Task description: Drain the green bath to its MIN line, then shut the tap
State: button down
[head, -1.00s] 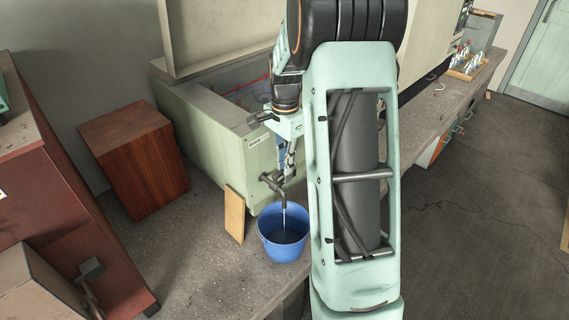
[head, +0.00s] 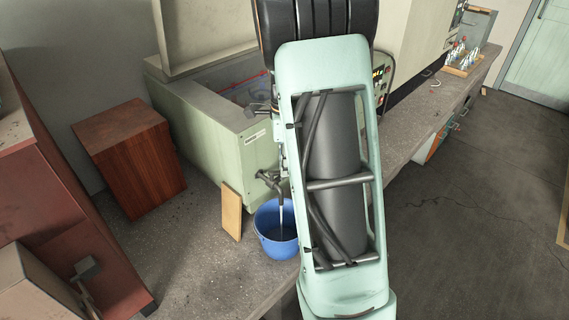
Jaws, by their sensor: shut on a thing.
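The green bath (head: 200,134) is a pale green tank on the bench with its lid raised. Its inside is partly visible, but I cannot make out the MIN line or the liquid level. The dark tap (head: 268,178) sticks out low on its front, and a thin stream runs from the spout into the blue bucket (head: 264,236) below. Dark liquid shows in the bucket. My gripper (head: 283,160) is at the tap, mostly hidden behind my arm. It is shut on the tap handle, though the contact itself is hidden.
A wooden board (head: 231,211) leans against the bath beside the bucket. A brown wooden box (head: 133,160) stands at left, and a red-brown cabinet (head: 70,215) is nearer. A rack of bottles (head: 462,62) is at far right. The bench's front edge runs close to the bucket.

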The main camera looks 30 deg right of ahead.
dwell(0.4)
jog(key=c, duration=2)
grip_release()
notch_tip(320, 180, up, 12)
jog(key=shift+r, duration=0.1)
